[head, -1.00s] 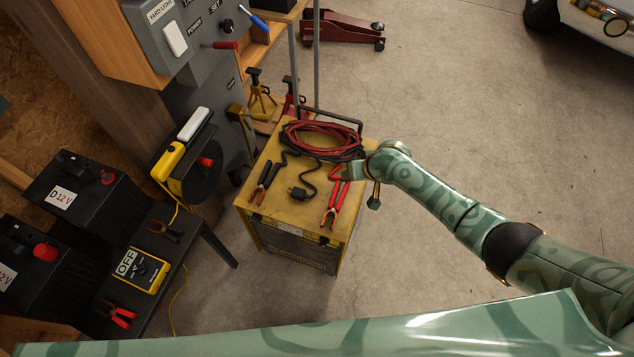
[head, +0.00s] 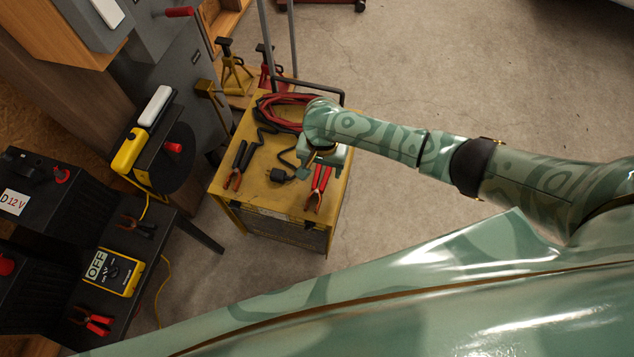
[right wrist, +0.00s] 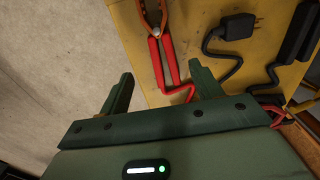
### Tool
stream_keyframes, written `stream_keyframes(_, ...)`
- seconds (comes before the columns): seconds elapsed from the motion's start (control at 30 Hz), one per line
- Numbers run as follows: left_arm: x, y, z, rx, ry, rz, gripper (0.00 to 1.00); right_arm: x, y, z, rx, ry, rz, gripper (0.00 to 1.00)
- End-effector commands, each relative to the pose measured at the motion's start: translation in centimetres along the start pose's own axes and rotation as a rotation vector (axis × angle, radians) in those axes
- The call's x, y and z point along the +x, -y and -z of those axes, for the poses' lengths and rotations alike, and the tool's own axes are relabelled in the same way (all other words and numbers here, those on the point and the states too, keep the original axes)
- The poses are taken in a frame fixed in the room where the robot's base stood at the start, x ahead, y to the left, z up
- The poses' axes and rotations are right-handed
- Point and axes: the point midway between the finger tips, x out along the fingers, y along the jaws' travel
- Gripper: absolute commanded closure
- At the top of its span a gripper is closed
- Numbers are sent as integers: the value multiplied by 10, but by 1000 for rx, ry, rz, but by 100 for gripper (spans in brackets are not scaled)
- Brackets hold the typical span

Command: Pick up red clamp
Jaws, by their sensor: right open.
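The red clamp (head: 318,187) lies on top of the yellow cart (head: 262,209), its jaws toward the cart's near edge. In the head view my right gripper (head: 318,167) is over the clamp's handle end and hides part of it. In the right wrist view the red clamp's handles (right wrist: 162,62) show beyond and between the open fingers of the right gripper (right wrist: 161,88). Nothing is between the fingertips that I can see as gripped. My left gripper is not in view.
A black clamp (head: 240,163) and a black plug (head: 278,175) lie left of the red clamp. Coiled red cable (head: 283,107) lies at the cart's back, by a black handle bar (head: 310,87). A bench with a yellow multimeter (head: 118,272) stands left. Floor at right is clear.

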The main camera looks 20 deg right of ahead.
Motion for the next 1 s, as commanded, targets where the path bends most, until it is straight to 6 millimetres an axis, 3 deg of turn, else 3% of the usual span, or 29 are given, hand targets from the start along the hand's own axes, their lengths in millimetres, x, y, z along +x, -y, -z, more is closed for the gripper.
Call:
stream_keyframes(0.03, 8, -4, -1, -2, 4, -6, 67, 12, 0, 0, 0, 2, -2, 35)
stream_keyframes(0.2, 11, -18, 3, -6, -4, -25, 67, 17, 1, 0, 0, 0, 2, 35)
stream_keyframes(0.57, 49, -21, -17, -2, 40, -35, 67, 68, 5, -6, -2, 2, -1, 35)
stream_keyframes(0.8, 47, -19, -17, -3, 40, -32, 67, 65, 6, -5, 0, -4, 3, 35)
stream_keyframes(0.87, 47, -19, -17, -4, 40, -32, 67, 64, 6, -5, 0, -3, 3, 49)
stream_keyframes(1.0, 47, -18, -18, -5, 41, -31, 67, 65, 5, -6, 0, -3, 3, 88)
